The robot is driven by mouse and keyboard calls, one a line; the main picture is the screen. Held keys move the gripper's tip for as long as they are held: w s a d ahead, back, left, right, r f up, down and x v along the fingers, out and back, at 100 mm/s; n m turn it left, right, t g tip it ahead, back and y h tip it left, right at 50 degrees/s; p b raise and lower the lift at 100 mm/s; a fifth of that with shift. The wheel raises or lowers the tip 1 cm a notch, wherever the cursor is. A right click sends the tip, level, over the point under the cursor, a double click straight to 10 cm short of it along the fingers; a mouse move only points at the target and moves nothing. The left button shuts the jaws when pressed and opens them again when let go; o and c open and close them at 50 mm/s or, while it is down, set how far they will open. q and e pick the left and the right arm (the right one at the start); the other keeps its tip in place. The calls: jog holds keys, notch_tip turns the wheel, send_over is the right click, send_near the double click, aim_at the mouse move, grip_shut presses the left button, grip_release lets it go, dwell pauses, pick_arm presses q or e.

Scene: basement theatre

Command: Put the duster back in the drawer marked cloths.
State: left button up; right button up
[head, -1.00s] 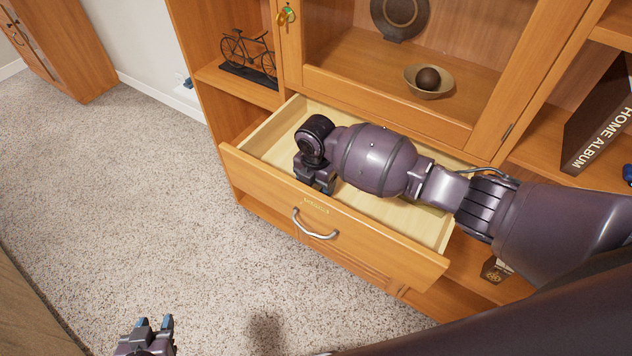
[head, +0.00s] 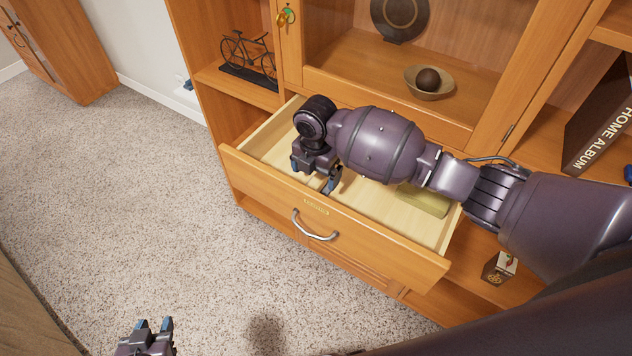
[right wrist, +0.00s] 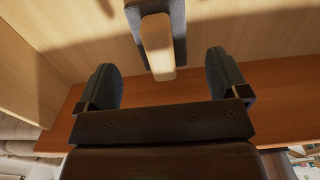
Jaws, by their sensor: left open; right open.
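The open drawer (head: 345,237) has a curved metal handle and a small label (head: 316,207) too small to read. My right gripper (head: 331,181) is open and empty, pointing down over the drawer's left part. In the right wrist view, a block with a pale wooden grip and dark grey sides, apparently the duster (right wrist: 158,47), lies on the light wood beyond and between the open fingers (right wrist: 162,84), apart from them. My left gripper (head: 153,326) is open and empty, low over the carpet.
A yellow-green item (head: 426,200) lies in the drawer's right part, partly under my arm. Above are a bowl with a dark ball (head: 429,82) and a bicycle model (head: 250,58). A small box (head: 499,267) sits on the lower right shelf. Carpet at left is clear.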

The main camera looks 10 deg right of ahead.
aim_at(317, 180)
notch_tip(317, 180, up, 7)
jog(key=shift+r, duration=0.15)
dwell(0.7)
